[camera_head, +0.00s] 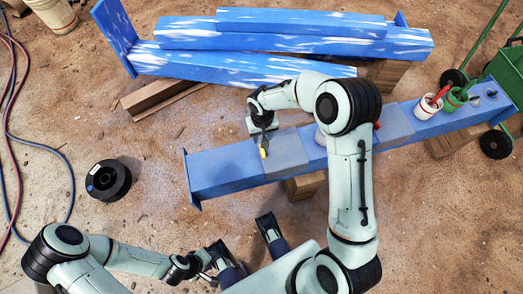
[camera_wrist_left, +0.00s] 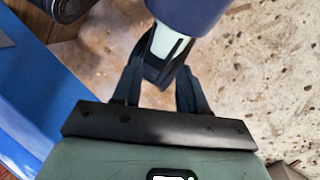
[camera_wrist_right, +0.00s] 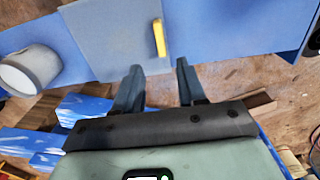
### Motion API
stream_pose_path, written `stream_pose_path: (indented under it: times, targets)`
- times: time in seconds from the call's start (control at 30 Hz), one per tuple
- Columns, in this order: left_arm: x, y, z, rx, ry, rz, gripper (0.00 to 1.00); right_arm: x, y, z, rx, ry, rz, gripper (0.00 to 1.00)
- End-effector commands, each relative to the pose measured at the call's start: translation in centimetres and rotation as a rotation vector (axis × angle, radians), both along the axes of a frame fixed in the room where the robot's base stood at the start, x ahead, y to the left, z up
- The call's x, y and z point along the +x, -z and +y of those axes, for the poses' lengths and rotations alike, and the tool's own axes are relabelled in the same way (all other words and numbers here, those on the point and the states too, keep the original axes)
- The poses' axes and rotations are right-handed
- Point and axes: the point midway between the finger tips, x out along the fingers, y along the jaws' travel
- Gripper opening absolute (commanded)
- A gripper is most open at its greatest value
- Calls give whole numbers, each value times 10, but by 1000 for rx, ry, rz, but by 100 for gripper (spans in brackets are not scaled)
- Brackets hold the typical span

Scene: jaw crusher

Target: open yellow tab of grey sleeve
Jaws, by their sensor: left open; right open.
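The grey sleeve (camera_head: 287,150) wraps the blue beam near its left part. Its yellow tab (camera_head: 264,153) is at the sleeve's left edge. In the right wrist view the yellow tab (camera_wrist_right: 159,38) is a short upright bar near the edge of the grey sleeve (camera_wrist_right: 110,35). My right gripper (camera_wrist_right: 159,69) is open and empty, with the tab just beyond its fingertips and roughly in line with the gap between them. My left gripper (camera_head: 209,256) is open, low in the head view and away from the beam. In the left wrist view a dark blue and white part crosses its fingertips.
A second grey sleeve (camera_head: 393,127) is on the blue beam (camera_head: 220,170) farther right, with a red-and-white pot (camera_head: 428,106) beyond it. A white cup (camera_wrist_right: 32,70) stands beside the near sleeve. Other blue beams (camera_head: 300,45) lie behind. A black spool (camera_head: 108,180) is on the ground.

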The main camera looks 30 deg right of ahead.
Motion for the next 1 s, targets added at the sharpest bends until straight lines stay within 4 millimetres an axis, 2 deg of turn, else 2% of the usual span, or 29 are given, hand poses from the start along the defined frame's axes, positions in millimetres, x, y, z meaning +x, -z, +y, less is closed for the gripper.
stream_pose_path:
  times: [0.03, 0.3, 0.5, 0.7, 0.97, 1.0]
  targets:
    - [0, 2, 0, -1, 1, -2, 43, -2, 12, 0, 0, 0, 6, 40]
    - [4, 11, 0, 2, -3, -14, 43, -2, 71, 0, 2, 0, 6, 40]
    - [13, 18, 4, 13, -13, -38, 43, -2, 102, 0, 2, 0, 5, 40]
    - [17, 21, 6, 19, -17, -49, 43, -1, 114, 0, 2, 0, 1, 40]
    - [17, 21, 6, 20, -19, -50, 43, -1, 115, 0, 3, -1, 1, 40]
    - [17, 21, 6, 20, -19, -50, 43, -1, 115, 0, 3, -1, 1, 34]
